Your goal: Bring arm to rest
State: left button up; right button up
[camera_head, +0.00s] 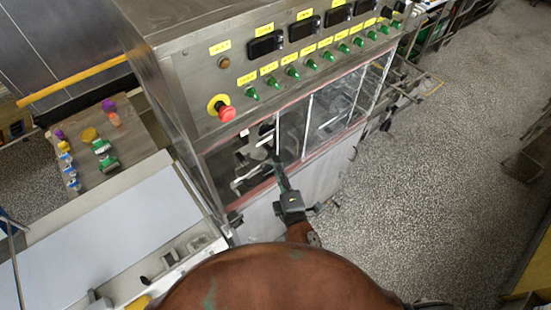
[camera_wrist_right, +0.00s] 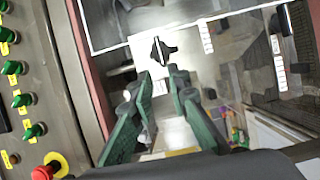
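My right gripper (camera_head: 279,166) is in front of the steel machine's windowed front (camera_head: 330,110), below the button panel. In the right wrist view its two green-padded fingers (camera_wrist_right: 161,76) stand apart with nothing between them, so it is open. A black handle-like part (camera_wrist_right: 158,50) on a pale panel shows just beyond the fingertips, apparently apart from them. My left gripper is not in the head view.
The control panel has green knobs (camera_head: 292,72) and a red emergency button (camera_head: 226,113); the button also shows in the wrist view (camera_wrist_right: 42,172). A table (camera_head: 135,130) with small colored items stands left, beside a pale belt surface (camera_head: 120,235). Speckled floor (camera_head: 450,170) lies open at right.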

dwell(0.5)
